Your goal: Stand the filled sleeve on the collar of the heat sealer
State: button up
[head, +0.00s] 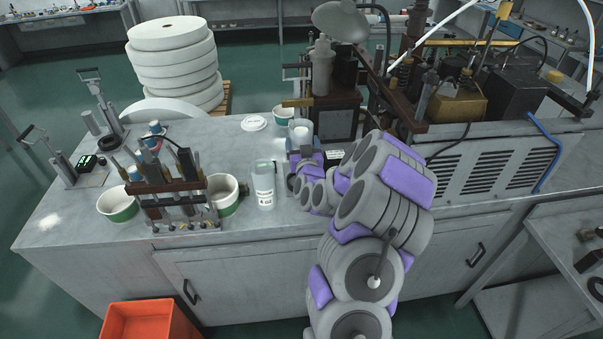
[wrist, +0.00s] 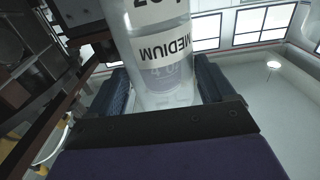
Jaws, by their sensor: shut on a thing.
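The sleeve (wrist: 155,85) is a clear, upright cylinder with a white band lettered MEDIUM, upside down in the wrist view. It also shows in the head view as a pale cylinder (head: 300,130). Inside, a greyish patch with faint marks shows through the wall. My gripper (wrist: 162,92) has a dark finger on each side of the sleeve and is shut on it; in the head view my gripper (head: 303,160) is at the counter's middle. The heat sealer seems to be the dark machine (head: 337,113) just behind the sleeve. I cannot make out its collar or whether the sleeve touches it.
A clear beaker marked 4 oz (head: 264,187) stands left of my gripper. A tool rack (head: 178,187) and green-white tubs (head: 118,205) are further left. A white lid (head: 254,123) lies behind. A large machine (head: 480,150) fills the right.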

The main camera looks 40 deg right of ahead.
notch_tip(320, 180, down, 9)
jog(key=shift+a+r+b, duration=0.15)
jog(key=shift+b, duration=0.2)
jog(key=o, duration=1)
jog(key=shift+c, duration=0.2)
jog(key=shift+r, duration=0.1)
jog(key=p+v, duration=1)
jog(key=v, duration=0.2)
jog(key=shift+p, duration=0.3)
